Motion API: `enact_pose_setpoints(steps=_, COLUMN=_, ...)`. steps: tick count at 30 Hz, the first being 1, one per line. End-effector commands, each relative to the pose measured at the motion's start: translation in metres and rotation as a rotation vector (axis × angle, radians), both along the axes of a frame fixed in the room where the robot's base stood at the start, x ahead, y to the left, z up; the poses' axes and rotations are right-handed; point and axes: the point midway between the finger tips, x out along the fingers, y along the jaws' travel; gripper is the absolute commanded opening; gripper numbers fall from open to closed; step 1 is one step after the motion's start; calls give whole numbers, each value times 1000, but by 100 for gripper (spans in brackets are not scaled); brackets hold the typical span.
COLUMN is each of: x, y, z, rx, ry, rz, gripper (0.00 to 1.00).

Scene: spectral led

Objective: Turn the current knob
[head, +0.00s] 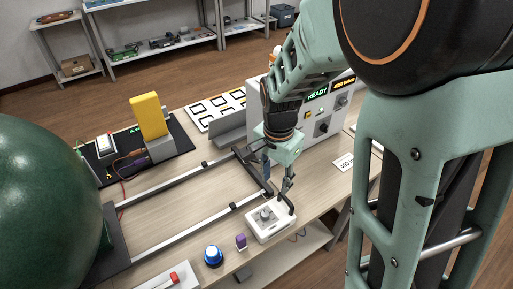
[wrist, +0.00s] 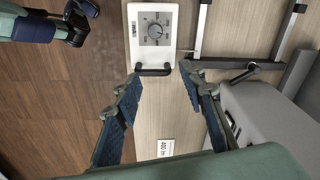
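A white box (head: 258,228) with a round grey knob (head: 265,213) on its top stands near the table's front edge. In the wrist view the white box (wrist: 133,52) is at the top, with the knob (wrist: 154,31) on a grey dial plate and small lettering I cannot read clearly. A black bar handle (wrist: 153,71) runs along the box's near side. My gripper (wrist: 160,76) is open and empty. Its fingertips appear either side of the handle, and the knob lies beyond them. In the head view my gripper (head: 279,194) is just behind and right of the knob.
A grey instrument (head: 283,103) with a READY display and another knob (head: 322,127) stands behind my gripper. Metal rails (head: 190,233) run left of the box. A 400 nm card (head: 344,162) lies right.

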Motion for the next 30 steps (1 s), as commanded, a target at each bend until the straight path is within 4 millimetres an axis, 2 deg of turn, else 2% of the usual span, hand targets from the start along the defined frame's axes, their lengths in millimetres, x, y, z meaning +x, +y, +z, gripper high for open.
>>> enact_pose_setpoints(steps=3, x=-19, y=13, z=-11, rx=15, ry=52, rz=16, gripper=37)
enact_pose_setpoints(steps=6, x=-25, y=18, z=-18, rx=21, ry=69, rz=19, gripper=37)
enact_pose_setpoints(steps=11, x=-25, y=18, z=-36, rx=21, ry=72, rz=20, gripper=37)
enact_pose_setpoints(steps=21, x=-25, y=17, z=-97, rx=20, ry=70, rz=19, gripper=37)
enact_pose_setpoints(steps=30, x=-24, y=17, z=-122, rx=22, ry=66, rz=20, gripper=37)
